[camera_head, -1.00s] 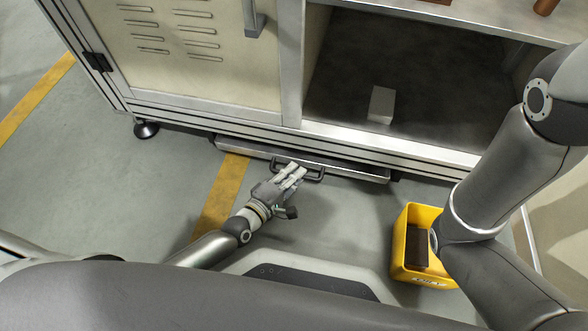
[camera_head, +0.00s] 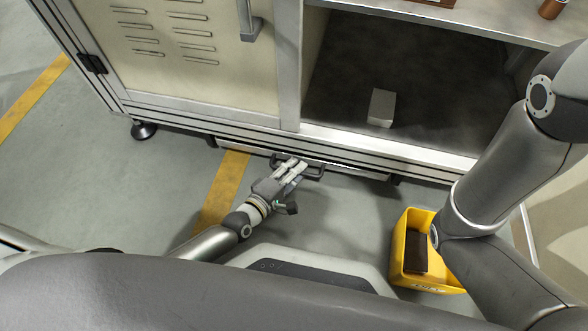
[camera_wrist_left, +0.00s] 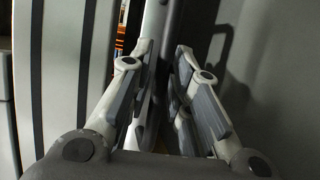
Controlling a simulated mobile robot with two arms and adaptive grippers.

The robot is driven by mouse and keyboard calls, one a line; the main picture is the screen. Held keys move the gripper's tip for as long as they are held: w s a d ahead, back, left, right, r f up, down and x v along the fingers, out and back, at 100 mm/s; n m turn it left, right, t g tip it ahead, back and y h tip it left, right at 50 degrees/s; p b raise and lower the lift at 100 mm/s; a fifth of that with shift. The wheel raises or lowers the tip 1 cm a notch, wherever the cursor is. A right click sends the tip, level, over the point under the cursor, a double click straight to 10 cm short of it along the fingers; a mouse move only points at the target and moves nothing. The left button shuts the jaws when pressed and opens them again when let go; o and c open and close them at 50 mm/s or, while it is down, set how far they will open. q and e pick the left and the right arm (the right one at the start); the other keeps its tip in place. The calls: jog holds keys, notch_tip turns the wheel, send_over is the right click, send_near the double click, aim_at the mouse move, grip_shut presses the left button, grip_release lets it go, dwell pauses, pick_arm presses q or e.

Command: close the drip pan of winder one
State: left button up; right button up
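The drip pan (camera_head: 345,172) of the winder is a shallow metal tray low under the cabinet in the head view. Only a thin strip of its front shows past the cabinet's lower edge. Its dark bar handle (camera_head: 314,174) sticks out at the front. My left gripper (camera_head: 293,164) is at this handle, with its fingers around the bar. In the left wrist view, a grey bar (camera_wrist_left: 158,55) runs between the two fingers, which close in on it at their tips. The inside of the pan is hidden. My right arm crosses the right side, with its gripper out of view.
A yellow bin (camera_head: 398,262) with a dark block inside stands on the floor at right. The cabinet (camera_head: 205,95) has a closed door at left and an open bay with a small light block (camera_head: 381,108). Floor left of my left arm is clear.

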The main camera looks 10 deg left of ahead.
pick_arm(q)
jog(key=shift+w+r, duration=0.1)
jog(key=shift+r, duration=0.05)
jog(key=shift+s, duration=0.25)
jog(key=v, duration=0.7)
dwell(0.5)
